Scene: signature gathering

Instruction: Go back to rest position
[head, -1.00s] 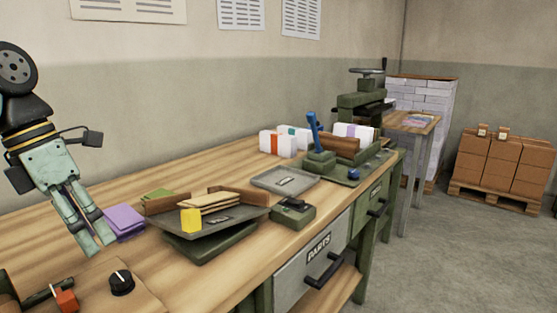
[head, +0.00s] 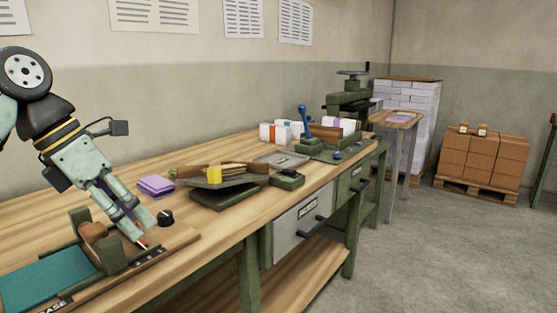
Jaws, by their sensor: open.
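My gripper (head: 141,230) is at the left of the head view, pointing down over the near end of the wooden workbench (head: 225,225). Its fingers are apart with nothing visible between them. The fingertips overlap the right end of a wooden-based fixture (head: 180,238) in the picture, just left of a black knob (head: 165,217). I cannot tell whether they touch it.
A teal pad (head: 55,280), purple stack (head: 155,186), tilted tray with a yellow block (head: 214,174), grey tray (head: 281,159), blue-handled device (head: 304,122) and white stacks (head: 274,133) line the bench. Grey floor (head: 410,240) is open at right. Boxes (head: 484,160) stand on a pallet.

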